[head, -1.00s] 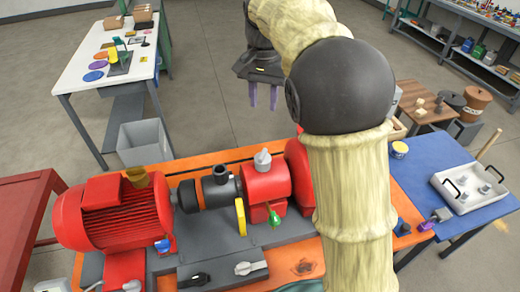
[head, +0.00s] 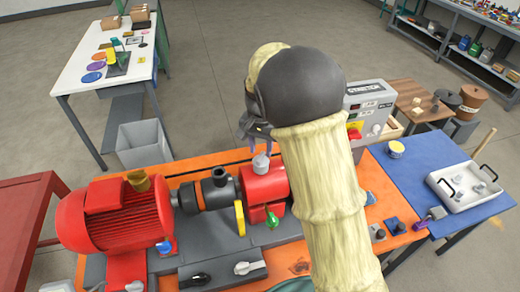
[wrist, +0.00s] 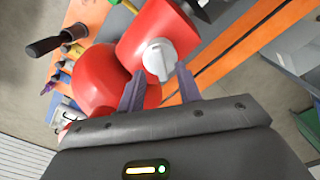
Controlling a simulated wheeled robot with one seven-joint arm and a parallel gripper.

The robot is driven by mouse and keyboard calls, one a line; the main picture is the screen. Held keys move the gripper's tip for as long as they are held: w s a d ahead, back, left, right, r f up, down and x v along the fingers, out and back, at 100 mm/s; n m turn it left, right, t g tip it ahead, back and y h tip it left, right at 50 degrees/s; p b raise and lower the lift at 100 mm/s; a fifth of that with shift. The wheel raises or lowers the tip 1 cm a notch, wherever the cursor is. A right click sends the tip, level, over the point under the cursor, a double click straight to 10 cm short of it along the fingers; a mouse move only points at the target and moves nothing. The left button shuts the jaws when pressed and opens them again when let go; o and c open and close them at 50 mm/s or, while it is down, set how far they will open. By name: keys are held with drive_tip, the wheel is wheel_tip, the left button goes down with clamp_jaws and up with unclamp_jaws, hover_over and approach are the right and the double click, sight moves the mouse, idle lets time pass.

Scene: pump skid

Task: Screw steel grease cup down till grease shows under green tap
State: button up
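The steel grease cup (head: 261,162) stands on top of the red pump housing (head: 265,183). The green tap (head: 272,220) is low on the front of that housing. My gripper (head: 254,136) is just above the cup, pointing down, partly hidden by my arm. In the wrist view the cup (wrist: 160,60) shows its ridged cap between the tips of my open gripper (wrist: 159,68), one finger on each side. Contact is not visible. No grease can be made out under the tap, which is small in view.
The red motor (head: 110,218) with a brass cup (head: 138,180) stands left. A black cap (head: 219,176), a yellow lever (head: 239,218) and a blue tap (head: 165,246) are near. A control box (head: 368,108) stands behind right. A white tray (head: 440,180) lies on the blue table.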

drive_tip(key=shift+f, duration=1.15)
drive_tip(key=shift+c, duration=0.2)
clamp_jaws()
drive_tip(key=shift+a, duration=0.1)
drive_tip(key=shift+m+p, duration=0.35)
drive_tip(key=shift+m, duration=0.05)
drive_tip(key=m+p, duration=0.1)
drive_tip(key=m, duration=0.2)
drive_tip(key=shift+r, duration=0.1)
drive_tip(key=m+p, duration=0.2)
drive_tip(key=m, duration=0.3)
drive_tip(key=shift+w, duration=0.1)
